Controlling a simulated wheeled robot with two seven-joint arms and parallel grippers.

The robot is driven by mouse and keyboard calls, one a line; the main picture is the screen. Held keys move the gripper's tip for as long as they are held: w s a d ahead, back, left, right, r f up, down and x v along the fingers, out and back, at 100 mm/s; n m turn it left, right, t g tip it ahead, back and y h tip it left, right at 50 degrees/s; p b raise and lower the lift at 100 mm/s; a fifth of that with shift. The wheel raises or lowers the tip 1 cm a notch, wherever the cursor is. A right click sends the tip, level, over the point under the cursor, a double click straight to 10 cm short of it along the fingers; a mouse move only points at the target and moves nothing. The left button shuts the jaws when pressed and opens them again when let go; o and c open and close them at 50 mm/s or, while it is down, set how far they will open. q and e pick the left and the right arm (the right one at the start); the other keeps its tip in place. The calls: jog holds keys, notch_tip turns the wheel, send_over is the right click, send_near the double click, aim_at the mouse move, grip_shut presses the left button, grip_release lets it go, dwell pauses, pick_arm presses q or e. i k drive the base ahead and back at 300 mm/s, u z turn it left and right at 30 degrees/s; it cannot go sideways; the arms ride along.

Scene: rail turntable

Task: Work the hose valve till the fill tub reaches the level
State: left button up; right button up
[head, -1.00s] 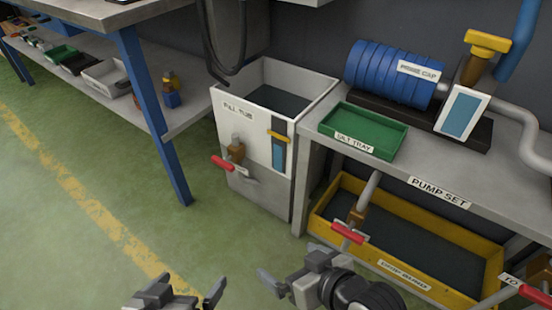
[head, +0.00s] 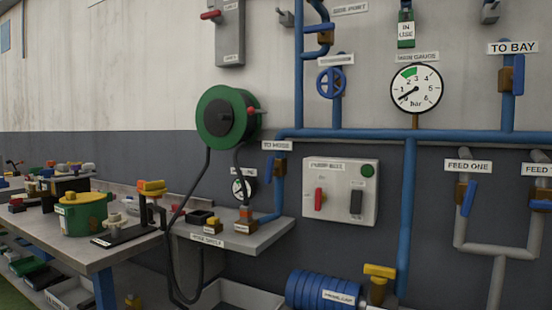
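The pipe labelled "TO HOSE" carries a valve with a brown body (head: 281,168) and a blue handle (head: 268,170) that hangs about in line with the pipe. A green hose reel (head: 213,118) is on the wall to its left, with black hose (head: 190,195) hanging from it. The top rim of a grey tub (head: 250,291), which looks like the fill tub, shows at the bottom edge. Neither of my grippers is in view.
A pump panel (head: 340,205) with a red switch and green lamp is right of the valve. A round gauge (head: 416,88) has its needle low. A small shelf (head: 262,238) juts out below the valve. A cluttered bench (head: 125,247) stands left.

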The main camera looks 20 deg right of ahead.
aim_at(270, 167)
jog(key=z, duration=0.5)
jog(key=k, duration=1.25)
jog(key=u, duration=0.3)
jog(key=i, duration=0.6)
jog(key=u, duration=1.35)
jog(key=i, duration=1.55)
jog(key=z, duration=0.55)
jog(key=i, duration=1.2)
jog(key=z, duration=1.2)
